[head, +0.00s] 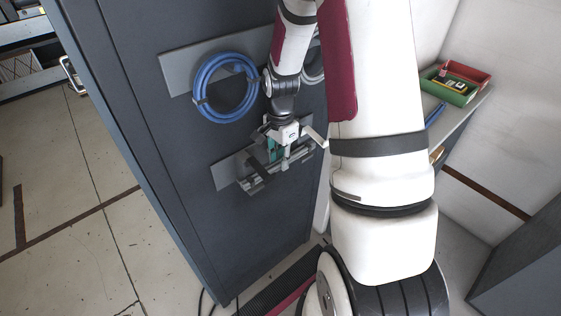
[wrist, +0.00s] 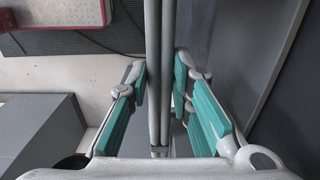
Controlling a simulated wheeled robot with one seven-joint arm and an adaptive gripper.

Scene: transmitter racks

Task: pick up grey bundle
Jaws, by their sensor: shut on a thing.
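The grey bundle (wrist: 153,55) shows in the wrist view as long, straight grey lengths running up the middle between my fingers. My gripper (wrist: 161,85) is shut on it, with one teal-padded finger on each side. In the head view, my gripper (head: 279,154) is at the lower holder on the dark cabinet's face. The grey bundle (head: 254,186) lies roughly level along that holder there, partly hidden by my gripper. I cannot tell whether it still touches the holder.
A blue coil (head: 226,87) hangs on an upper plate of the dark cabinet (head: 160,130). A grey coil (head: 315,65) beside it is mostly hidden by my arm. A shelf at the right holds a red bin (head: 466,72) and a green bin (head: 453,91). Open floor (head: 75,215) lies left.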

